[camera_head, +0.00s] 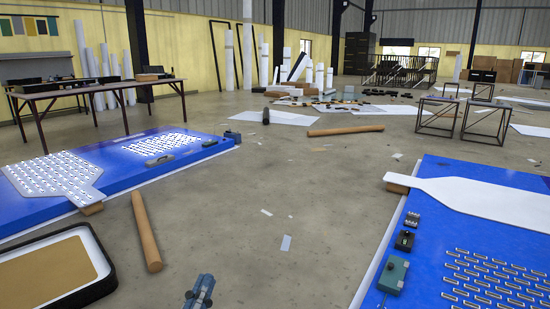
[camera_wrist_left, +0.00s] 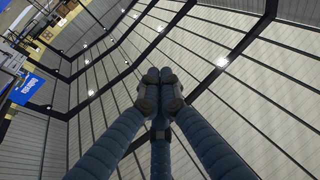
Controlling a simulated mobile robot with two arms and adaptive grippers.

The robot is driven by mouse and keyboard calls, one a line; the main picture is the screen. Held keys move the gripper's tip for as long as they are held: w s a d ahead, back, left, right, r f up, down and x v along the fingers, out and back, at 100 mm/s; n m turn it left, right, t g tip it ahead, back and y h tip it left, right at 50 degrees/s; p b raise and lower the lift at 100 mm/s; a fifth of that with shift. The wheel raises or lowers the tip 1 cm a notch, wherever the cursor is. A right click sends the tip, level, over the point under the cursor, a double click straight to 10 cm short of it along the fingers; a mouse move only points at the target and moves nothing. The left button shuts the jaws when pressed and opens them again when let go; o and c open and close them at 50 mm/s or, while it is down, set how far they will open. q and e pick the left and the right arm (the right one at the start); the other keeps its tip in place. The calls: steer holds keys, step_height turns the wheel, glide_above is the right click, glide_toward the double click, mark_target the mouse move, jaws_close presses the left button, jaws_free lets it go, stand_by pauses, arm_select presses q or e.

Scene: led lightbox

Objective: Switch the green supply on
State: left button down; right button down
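A green-teal supply box (camera_head: 393,273) sits on the blue board (camera_head: 425,292) at the right, near its left edge. A small dark knob or switch shows on its side, too small to read its setting. A black box (camera_head: 405,240) and small dark modules (camera_head: 412,219) sit just behind it. My left gripper (camera_head: 200,292) is at the bottom of the head view, over the floor, well left of the green box and apart from it. In the left wrist view its fingertips (camera_wrist_left: 158,77) meet with nothing between them. My right gripper is not in view.
Another blue board (camera_head: 120,155) with LED strips and small boxes (camera_head: 233,136) lies at the left. A cardboard tube (camera_head: 146,232) and a black-rimmed tray (camera_head: 55,270) are on the left side. A white panel (camera_head: 490,200) lies on the right board. The floor between the boards is mostly clear.

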arm_select(q)
step_height(320, 180, down, 8)
steer(key=w+g+y+p, duration=0.1)
steer(key=g, duration=0.2)
steer(key=shift+a+r+g, duration=0.2)
steer(key=shift+a+g, duration=0.1)
steer(key=shift+a, duration=0.05)
